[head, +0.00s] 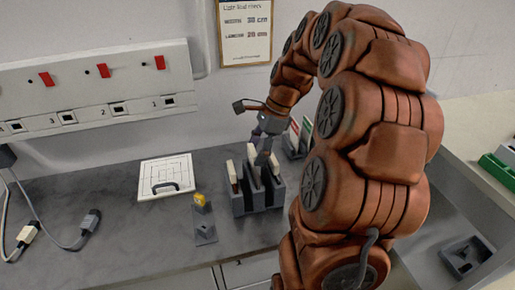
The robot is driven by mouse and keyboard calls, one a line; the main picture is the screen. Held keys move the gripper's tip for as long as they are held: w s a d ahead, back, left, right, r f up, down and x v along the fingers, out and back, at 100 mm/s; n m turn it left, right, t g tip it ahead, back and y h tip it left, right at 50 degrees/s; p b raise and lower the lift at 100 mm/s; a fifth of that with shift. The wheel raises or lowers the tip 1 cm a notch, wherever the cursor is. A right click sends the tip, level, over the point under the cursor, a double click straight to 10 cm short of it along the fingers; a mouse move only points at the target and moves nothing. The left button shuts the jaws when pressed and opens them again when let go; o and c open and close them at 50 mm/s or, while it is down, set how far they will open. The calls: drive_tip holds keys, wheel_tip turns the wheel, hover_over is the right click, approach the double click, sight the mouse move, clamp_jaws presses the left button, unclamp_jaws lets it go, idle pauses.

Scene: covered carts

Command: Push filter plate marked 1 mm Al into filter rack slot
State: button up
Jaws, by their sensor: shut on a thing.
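A grey filter rack (262,207) with upright slots stands on the bench at the centre. Several plates with cream upper ends stand at it, including one at the left (232,172) and one at the right (275,164). My gripper (263,153) is above the rack, pointing down, shut on a filter plate near the middle. The held plate is mostly hidden by the fingers and the rack, and its seating depth cannot be told. The plate markings are too small to read, so I cannot tell which is 1 mm Al.
A second rack with coloured plates (296,140) stands behind, partly hidden by my arm. A white board with a dark handle (167,178) and a grey stand with a yellow top (202,217) lie left. Cables (62,240) are far left; a sink (440,215) is right.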

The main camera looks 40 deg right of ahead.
drive_tip(key=shift+f+b, duration=0.7)
drive_tip(key=shift+f, duration=1.55)
drive_tip(key=o, duration=1.3)
drive_tip(key=v, duration=1.2)
drive_tip(key=shift+f, duration=0.1)
